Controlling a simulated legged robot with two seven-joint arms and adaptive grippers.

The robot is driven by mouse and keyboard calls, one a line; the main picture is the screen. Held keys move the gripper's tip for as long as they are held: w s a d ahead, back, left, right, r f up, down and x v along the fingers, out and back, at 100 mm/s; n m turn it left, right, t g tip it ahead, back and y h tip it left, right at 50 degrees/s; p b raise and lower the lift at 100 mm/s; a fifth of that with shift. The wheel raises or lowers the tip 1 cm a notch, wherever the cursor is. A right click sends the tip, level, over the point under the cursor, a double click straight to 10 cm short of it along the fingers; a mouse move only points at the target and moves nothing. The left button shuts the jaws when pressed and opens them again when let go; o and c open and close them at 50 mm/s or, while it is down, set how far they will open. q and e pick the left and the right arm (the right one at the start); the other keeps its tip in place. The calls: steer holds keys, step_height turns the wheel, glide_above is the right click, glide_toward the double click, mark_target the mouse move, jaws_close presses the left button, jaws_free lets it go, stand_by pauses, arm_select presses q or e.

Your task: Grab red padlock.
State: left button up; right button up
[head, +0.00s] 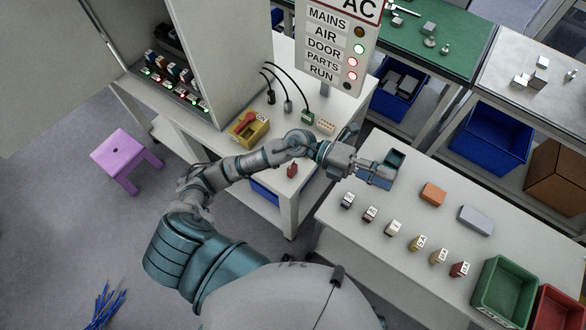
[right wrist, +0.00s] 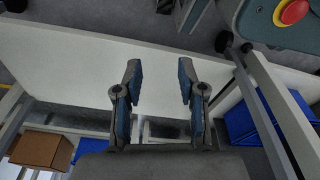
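A small red object, probably the red padlock (head: 292,170), shows in the head view at the front edge of the white bench, just below my left forearm. It is too small to make out its shackle.
A yellow box with a red handle (head: 249,128) stands on the bench (head: 292,210). Several small labelled blocks (head: 393,229), an orange block (head: 433,194), a grey block (head: 476,217) and a green bin (head: 503,291) are on the right-hand table. A purple stool (head: 126,158) is at left.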

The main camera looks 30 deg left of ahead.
arm_select(q)
step_height(320, 180, down, 5)
steer(key=a+m+g+y, duration=0.2)
steer(key=y, duration=0.3)
steer(key=n+t+y, duration=0.2)
steer(key=y, duration=1.2)
glide_above(292, 168)
step_height(292, 168, down, 17)
steer(key=shift+w+f+p, duration=0.1)
steer(key=shift+w+p, duration=0.05)
steer(key=shift+p, duration=0.2)
steer(key=f, duration=0.5)
steer(key=shift+w+a+f+p, duration=0.1)
steer(key=shift+w+a+p, duration=0.1)
steer(key=shift+a+p, duration=0.15)
steer(key=shift+d+f, duration=0.2)
steer(key=shift+f, duration=0.15)
arm_select(e)
steer(key=s+d+f, duration=0.2)
steer(key=s+f, duration=0.5)
steer(key=s, duration=0.6)
steer(key=shift+s+f+g, duration=0.25)
steer(key=shift+f+g, duration=0.15)
arm_select(q)
steer(key=shift+d, duration=0.1)
steer(key=shift+c, duration=0.2)
arm_select(e)
steer(key=shift+d, duration=0.1)
